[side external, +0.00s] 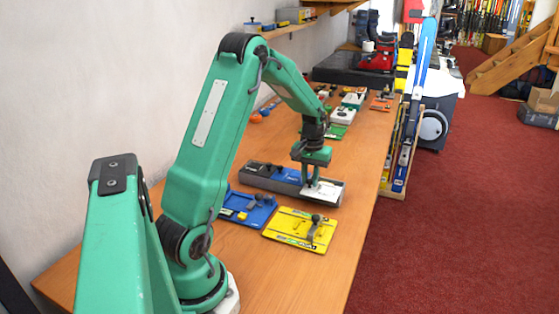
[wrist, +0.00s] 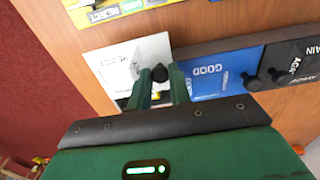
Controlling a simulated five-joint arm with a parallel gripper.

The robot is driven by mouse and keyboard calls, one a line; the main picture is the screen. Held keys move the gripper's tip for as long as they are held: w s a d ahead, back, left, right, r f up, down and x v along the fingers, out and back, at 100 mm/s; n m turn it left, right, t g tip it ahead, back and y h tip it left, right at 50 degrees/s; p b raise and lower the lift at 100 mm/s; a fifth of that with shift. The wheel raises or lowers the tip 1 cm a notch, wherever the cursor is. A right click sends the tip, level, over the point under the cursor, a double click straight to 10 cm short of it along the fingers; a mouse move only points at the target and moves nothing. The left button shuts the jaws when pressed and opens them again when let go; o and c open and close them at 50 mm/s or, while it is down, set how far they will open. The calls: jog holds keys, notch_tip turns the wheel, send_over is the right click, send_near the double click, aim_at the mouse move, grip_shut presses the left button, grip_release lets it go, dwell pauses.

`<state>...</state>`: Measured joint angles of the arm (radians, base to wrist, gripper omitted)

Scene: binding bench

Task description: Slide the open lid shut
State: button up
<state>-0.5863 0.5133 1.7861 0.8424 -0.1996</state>
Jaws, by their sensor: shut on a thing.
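A long dark grey box (side external: 262,188) lies on the wooden bench with a row of tops. A black lid (side external: 260,169) is at its left, a blue lid (side external: 287,175) marked GOOD is in the middle, and a white panel (side external: 327,190) is at the right end. The wrist view shows the white panel (wrist: 115,65) beside the blue lid (wrist: 208,78). My gripper (wrist: 160,72) points down over the inner edge of the white panel, its green fingers shut on a small black knob. The fingers and palm hide the panel's near part; I cannot tell how far any lid is open.
A blue board (side external: 240,212) and a yellow board (side external: 290,232) with fittings lie near the box. Other small boards (side external: 342,115) stand farther back. Skis (side external: 418,75) lean at the bench's right edge. Bare wood shows right of the yellow board.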

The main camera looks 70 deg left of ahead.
jog(key=shift+w+a, duration=1.4)
jog(key=o, duration=0.4)
jog(key=shift+o, duration=0.2)
jog(key=shift+r, duration=0.1)
jog(key=shift+r, duration=2.95)
jog(key=shift+r, duration=0.1)
jog(key=shift+r, duration=1.9)
